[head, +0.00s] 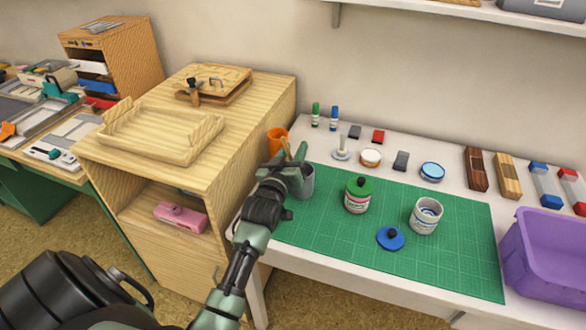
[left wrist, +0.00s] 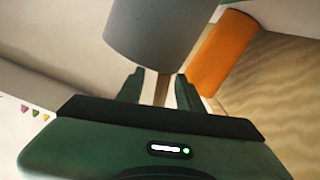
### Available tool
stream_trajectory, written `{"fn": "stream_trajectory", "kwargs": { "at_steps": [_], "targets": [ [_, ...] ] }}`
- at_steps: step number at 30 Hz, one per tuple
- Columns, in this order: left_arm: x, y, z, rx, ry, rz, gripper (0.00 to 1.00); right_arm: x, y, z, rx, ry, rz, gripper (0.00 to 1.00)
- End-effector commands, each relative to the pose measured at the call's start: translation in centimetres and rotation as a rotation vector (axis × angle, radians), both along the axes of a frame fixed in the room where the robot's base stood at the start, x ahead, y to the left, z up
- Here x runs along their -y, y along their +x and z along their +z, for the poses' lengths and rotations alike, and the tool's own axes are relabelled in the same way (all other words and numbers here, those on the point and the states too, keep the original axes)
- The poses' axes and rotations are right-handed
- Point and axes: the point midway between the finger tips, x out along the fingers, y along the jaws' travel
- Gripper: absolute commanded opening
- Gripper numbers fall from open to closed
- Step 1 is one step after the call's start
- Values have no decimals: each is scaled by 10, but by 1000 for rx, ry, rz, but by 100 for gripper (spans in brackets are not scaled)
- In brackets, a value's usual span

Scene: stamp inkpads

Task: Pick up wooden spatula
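The wooden spatula shows as a thin, light stick (head: 286,147) above my left gripper in the head view. In the left wrist view its wooden handle (left wrist: 161,90) runs between my two fingertips. A grey cup (head: 307,186) stands right beside the gripper and also fills the top of the left wrist view (left wrist: 155,30). The handle's far part is hidden behind the cup there. My left gripper (head: 290,168) is open, its fingers (left wrist: 159,88) on either side of the handle with a gap to each. My right gripper is not in view.
An orange cup (head: 276,141) stands just behind the gripper. A green-lidded jar (head: 358,195), an open white jar (head: 426,215) and a blue lid (head: 390,238) are on the green mat (head: 330,240). A wooden cabinet (head: 250,120) borders the left; a purple bin (head: 545,255) stands right.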

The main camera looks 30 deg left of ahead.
Motion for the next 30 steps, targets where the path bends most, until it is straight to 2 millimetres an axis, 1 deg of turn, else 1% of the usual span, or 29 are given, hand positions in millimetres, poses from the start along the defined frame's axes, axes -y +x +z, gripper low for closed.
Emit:
{"fn": "stream_trajectory", "kwargs": {
  "at_steps": [3, 4, 7, 8, 12, 20, 25, 28, 30],
  "targets": [
    [0, 0, 1, 0, 0, 0, 36, 0, -1, 1, -2, 0, 0, 39],
    [0, 0, 1, 0, 0, 0, 31, 0, -2, 1, -3, -1, 0, 39],
    [0, 0, 1, 0, 0, 0, 3, 1, -7, 0, -10, -1, 0, 39],
    [0, 0, 1, 0, 0, 0, 0, 1, -9, 0, -13, -2, 0, 39],
    [0, 0, 1, 0, 0, 0, 0, 1, -16, 0, -23, -2, 0, 39],
    [0, 0, 3, 1, 0, 0, 0, 1, -16, 0, -25, -2, -1, 39],
    [0, 0, 18, 3, 1, 0, 0, 1, -15, 2, -23, -3, -1, 39],
    [0, 0, 34, 5, 1, 0, 0, 1, -14, 4, -22, -3, -1, 39],
    [0, 0, 49, 7, 1, 0, 0, 1, -14, 5, -21, -2, -1, 39]
  ]
}}
